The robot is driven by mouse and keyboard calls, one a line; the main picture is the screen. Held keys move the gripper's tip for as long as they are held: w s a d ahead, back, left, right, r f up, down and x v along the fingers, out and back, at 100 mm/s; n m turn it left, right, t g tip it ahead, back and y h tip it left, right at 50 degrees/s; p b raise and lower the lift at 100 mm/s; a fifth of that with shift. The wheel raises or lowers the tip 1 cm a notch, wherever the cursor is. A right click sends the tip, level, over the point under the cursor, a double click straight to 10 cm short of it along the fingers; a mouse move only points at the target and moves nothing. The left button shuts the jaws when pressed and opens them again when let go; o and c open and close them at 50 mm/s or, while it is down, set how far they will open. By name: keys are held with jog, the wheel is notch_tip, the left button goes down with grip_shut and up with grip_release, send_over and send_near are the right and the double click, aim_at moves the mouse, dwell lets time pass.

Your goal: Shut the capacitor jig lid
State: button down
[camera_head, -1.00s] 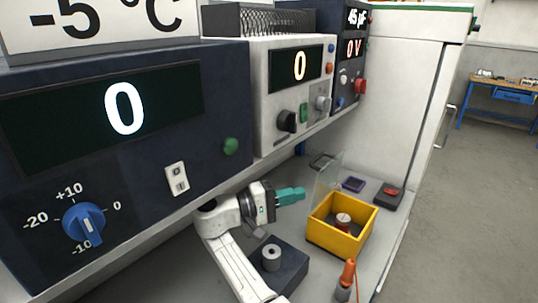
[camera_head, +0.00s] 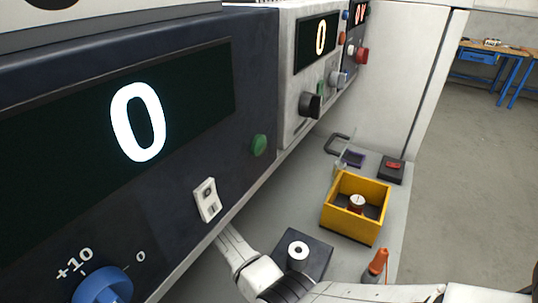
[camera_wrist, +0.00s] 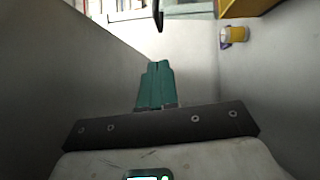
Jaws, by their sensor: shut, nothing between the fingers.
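The yellow jig box (camera_head: 355,222) stands open on the bench in the head view. A capacitor (camera_head: 357,203) with a pale top sits inside it. In the wrist view, my gripper's teal fingers (camera_wrist: 155,66) are closed together and empty. Part of a yellow wall (camera_wrist: 240,8) shows at the top right, apart from the fingers. My gripper is outside the head view, so its exact distance to the lid is unclear.
Instrument panels (camera_head: 150,110) line the left side. A dark block with a pale ring (camera_head: 298,250) and an orange-handled tool (camera_head: 376,264) stand in front of the box. A red-switch unit (camera_head: 391,169) is behind it. My arm crosses the bottom.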

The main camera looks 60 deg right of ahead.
jog(key=s+d+p, duration=0.3)
jog(key=s+d, duration=0.4)
jog(key=shift+r, duration=0.4)
jog(key=shift+s, duration=0.1)
jog(key=shift+p, duration=0.3)
